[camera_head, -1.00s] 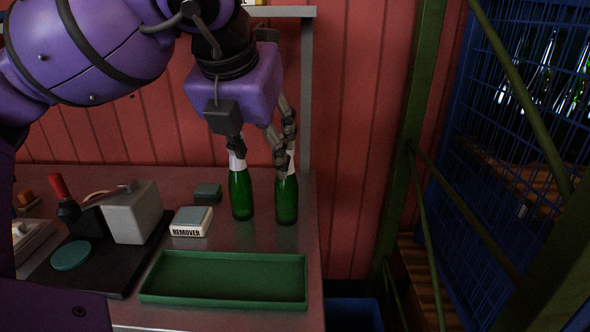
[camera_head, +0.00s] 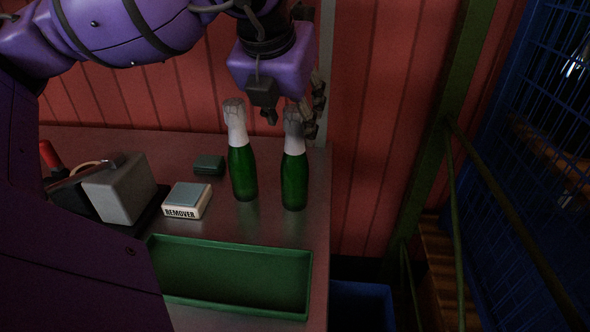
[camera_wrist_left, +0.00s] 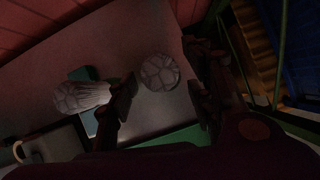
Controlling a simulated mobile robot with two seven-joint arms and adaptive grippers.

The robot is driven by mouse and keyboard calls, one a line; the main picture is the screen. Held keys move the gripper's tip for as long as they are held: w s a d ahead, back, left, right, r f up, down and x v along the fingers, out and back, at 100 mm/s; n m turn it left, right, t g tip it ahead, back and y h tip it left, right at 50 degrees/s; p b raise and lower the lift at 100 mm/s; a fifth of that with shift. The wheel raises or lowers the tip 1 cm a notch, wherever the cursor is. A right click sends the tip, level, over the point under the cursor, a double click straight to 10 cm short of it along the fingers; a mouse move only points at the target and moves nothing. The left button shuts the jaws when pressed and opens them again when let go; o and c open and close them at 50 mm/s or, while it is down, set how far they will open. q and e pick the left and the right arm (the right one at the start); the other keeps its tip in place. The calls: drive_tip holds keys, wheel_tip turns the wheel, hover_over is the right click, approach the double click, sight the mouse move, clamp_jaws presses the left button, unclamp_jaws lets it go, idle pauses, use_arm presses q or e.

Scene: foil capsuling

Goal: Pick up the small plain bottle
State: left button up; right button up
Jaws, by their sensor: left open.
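Two green bottles with white necks and pale, crinkled foil-like tops stand upright side by side on the counter: the left bottle (camera_head: 243,172) and the right bottle (camera_head: 294,180). They look alike in size, and I cannot tell which one is the small plain bottle. My left gripper (camera_head: 291,122) is open at the top of the right bottle, one finger to each side. In the left wrist view, the right bottle's round top (camera_wrist_left: 159,72) shows between the open fingers (camera_wrist_left: 164,96). The left bottle's top (camera_wrist_left: 82,96) lies outside the left finger. My right gripper is not in view.
A green tray (camera_head: 235,243) lies at the counter's front. Left of the bottles are a box marked REMOVER (camera_head: 187,200), a small dark green block (camera_head: 209,165) and a grey device (camera_head: 119,187). The counter ends just right of the bottles.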

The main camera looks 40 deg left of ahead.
use_arm(q)
drive_tip(key=shift+x, duration=1.2)
drive_tip(key=shift+r, duration=0.1)
clamp_jaws()
